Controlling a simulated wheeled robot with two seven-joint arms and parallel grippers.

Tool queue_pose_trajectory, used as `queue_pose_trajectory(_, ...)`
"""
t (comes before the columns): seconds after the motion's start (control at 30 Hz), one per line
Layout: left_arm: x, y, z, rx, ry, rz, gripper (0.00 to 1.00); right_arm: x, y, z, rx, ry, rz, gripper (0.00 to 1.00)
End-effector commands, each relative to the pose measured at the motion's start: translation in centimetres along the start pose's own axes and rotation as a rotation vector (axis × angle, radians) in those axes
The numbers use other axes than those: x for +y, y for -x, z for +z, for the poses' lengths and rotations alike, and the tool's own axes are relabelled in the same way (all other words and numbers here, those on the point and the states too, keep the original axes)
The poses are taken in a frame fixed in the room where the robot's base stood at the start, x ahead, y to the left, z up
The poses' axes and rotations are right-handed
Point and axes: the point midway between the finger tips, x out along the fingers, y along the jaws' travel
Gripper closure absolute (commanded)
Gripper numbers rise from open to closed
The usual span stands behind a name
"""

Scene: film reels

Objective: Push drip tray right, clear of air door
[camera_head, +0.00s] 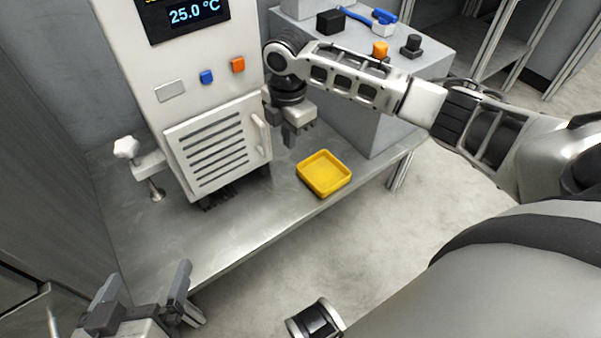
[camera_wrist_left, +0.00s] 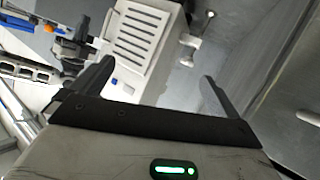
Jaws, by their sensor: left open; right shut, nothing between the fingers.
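The yellow drip tray (camera_head: 324,189) lies flat on the metal bench, to the right of the air door. The vented air door (camera_head: 214,155) on the white machine is shut, with a pale handle on its right side; it also shows in the left wrist view (camera_wrist_left: 139,35). My right gripper (camera_head: 289,138) is shut and empty, pointing down beside the door's handle, behind and left of the tray. My left gripper (camera_head: 145,295) is open and empty at the lower left, in front of the bench; its fingers show in the left wrist view (camera_wrist_left: 155,88). The tray is not clearly visible there.
A grey block (camera_head: 365,110) stands to the right of the machine, holding a black knob (camera_head: 411,45), an orange piece (camera_head: 380,49) and a blue-handled tool (camera_head: 383,17). A white clamp knob (camera_head: 126,147) stands left of the door. The bench (camera_head: 235,225) in front is clear.

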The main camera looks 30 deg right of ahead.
Motion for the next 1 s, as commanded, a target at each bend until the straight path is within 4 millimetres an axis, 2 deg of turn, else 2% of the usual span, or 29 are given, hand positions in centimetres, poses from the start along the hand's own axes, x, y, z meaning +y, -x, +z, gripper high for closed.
queue_pose_trajectory(0.17, 0.3, 0.1, -0.2, 0.037, -0.002, 0.013, 0.00, -0.1, -2.3, 0.1, -0.003, 0.003, -0.008, 1.00)
queue_pose_trajectory(1.0, 2.2, -0.4, -2.8, 0.291, 0.247, 0.197, 0.00, 0.0, -20.5, 0.1, -0.002, 0.002, -0.003, 1.00)
